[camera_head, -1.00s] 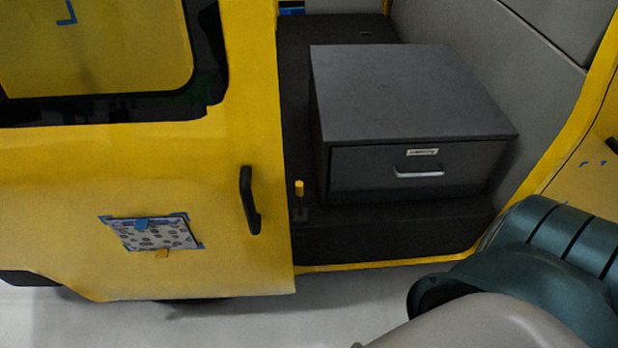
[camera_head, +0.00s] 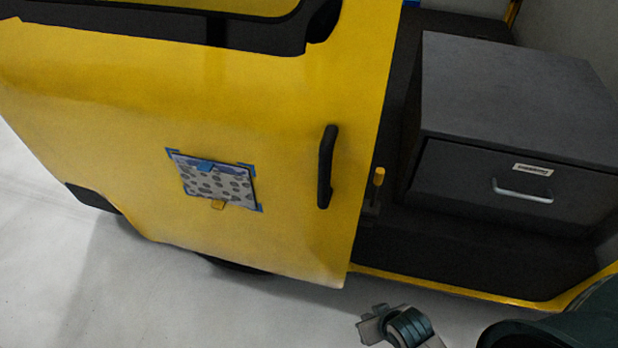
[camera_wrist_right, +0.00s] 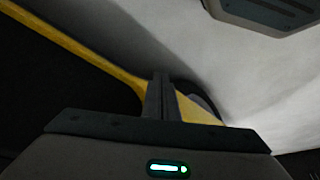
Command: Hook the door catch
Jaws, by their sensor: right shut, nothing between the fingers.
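The yellow sliding door (camera_head: 110,120) of a vehicle has a black upright handle (camera_head: 326,166) near its right edge. Just right of that edge, in the dark opening, a small yellow-tipped post (camera_head: 378,178) stands on a dark base; I cannot tell if it is the catch. My right gripper (camera_head: 371,326) is at the bottom of the head view, in front of and below the sill, apart from door and handle. In the right wrist view its fingers (camera_wrist_right: 161,97) are together and empty, with a yellow edge behind them. My left gripper is not in view.
A dark grey drawer box (camera_head: 510,105) with a silver handle stands inside the opening. A patterned card (camera_head: 215,181) is taped to the door with blue tape. The yellow sill (camera_head: 460,290) edges the opening. Pale floor (camera_head: 130,290) in front of the door is clear.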

